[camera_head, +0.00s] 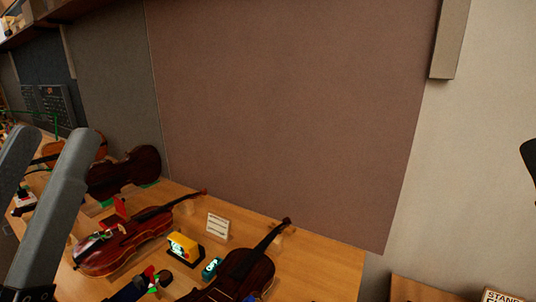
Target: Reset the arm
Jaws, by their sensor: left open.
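My left arm comes in from the left edge as thick grey links. My left gripper (148,285) is dark and low at the bottom edge, partly cut off by the frame. It is open, between a red-brown violin (105,248) and a darker violin (240,272). A small red and green item shows right by its fingers; I cannot tell whether they touch it. My right gripper is not in view; only a dark shape shows at the right edge.
The wooden bench (312,262) also holds a yellow device (183,246), a small teal device (211,268), a white card (217,226) and a dark violin (125,174) farther back. A brown panel (290,110) stands behind. The bench's right end is bare.

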